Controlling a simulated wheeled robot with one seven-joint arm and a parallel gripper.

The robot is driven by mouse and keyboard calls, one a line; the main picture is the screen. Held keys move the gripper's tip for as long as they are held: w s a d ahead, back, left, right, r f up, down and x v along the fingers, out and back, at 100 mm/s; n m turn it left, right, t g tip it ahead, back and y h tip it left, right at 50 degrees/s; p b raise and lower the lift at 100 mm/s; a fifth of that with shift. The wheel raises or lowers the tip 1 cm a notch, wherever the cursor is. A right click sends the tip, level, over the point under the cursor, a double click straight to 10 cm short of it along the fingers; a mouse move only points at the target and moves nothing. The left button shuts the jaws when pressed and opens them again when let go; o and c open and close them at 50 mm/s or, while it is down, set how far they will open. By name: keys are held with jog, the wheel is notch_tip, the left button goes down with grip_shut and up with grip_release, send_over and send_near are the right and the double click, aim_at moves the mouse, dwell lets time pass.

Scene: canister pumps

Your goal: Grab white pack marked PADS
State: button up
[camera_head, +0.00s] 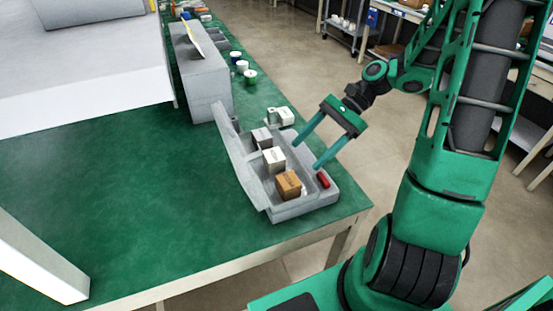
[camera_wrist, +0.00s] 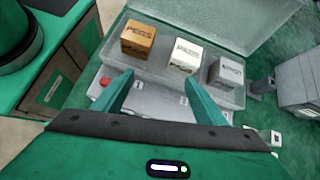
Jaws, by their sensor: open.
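A white pack (camera_head: 274,159) stands in the middle of a grey open case (camera_head: 306,205), between two other packs. It also shows in the wrist view (camera_wrist: 186,56), with dark lettering too blurred to read surely. A brown pack (camera_head: 288,184) marked PEGS stands on its near side, and a grey pack (camera_head: 262,137) on its far side. My gripper (camera_head: 306,156) is open and empty, above the right part of the case. In the wrist view its fingers (camera_wrist: 157,78) point toward the row of packs, apart from the white one.
The case's raised lid (camera_head: 238,165) stands along its left side. A small red item (camera_head: 323,180) lies at the case's right. A grey block (camera_head: 201,75) and several cups stand farther back on the green table (camera_head: 130,185). The table's left middle is clear.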

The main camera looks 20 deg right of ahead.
aim_at(274, 157)
jog(key=shift+w+r+m+y, duration=0.1)
jog(key=shift+w+m+y, duration=0.6)
jog(key=shift+w+y, duration=0.25)
jog(key=shift+w+d+r+m+t+y, duration=0.1)
jog(key=shift+w+r+m+t+y, duration=0.4)
jog(key=shift+y, duration=0.45)
jog(key=shift+a+f, duration=0.1)
jog(key=shift+a, duration=0.15)
jog(key=x, duration=0.5)
jog(key=shift+w+x, duration=0.1)
jog(key=shift+x, duration=1.25)
jog(key=shift+w+x, duration=0.15)
jog(key=shift+x, duration=1.15)
jog(key=shift+f, duration=0.1)
jog(key=c, duration=1.2)
